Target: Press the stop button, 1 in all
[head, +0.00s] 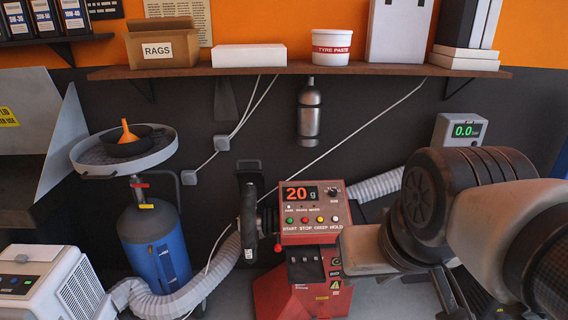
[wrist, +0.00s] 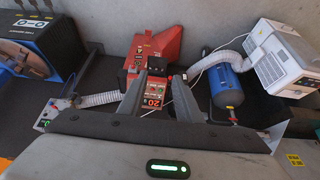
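The stop button (head: 305,220) is a small red button above the word STOP on the red machine's control panel (head: 341,226), in the head view. It is second from the left in a row of buttons, under a display reading 20 g. In the wrist view the panel (wrist: 154,95) shows between the two grey fingers of my gripper (wrist: 157,84). They stand apart with nothing between them. The single button is too small to pick out there. In the head view my arm is just right of the panel, and the fingers' state is unclear.
A wheel-like black part (head: 249,222) stands left of the panel. A ribbed hose (head: 204,276) runs to a white unit (head: 45,284) at lower left. A blue tank (head: 155,248) stands beside it. A shelf (head: 270,70) with boxes and a tub spans the wall above.

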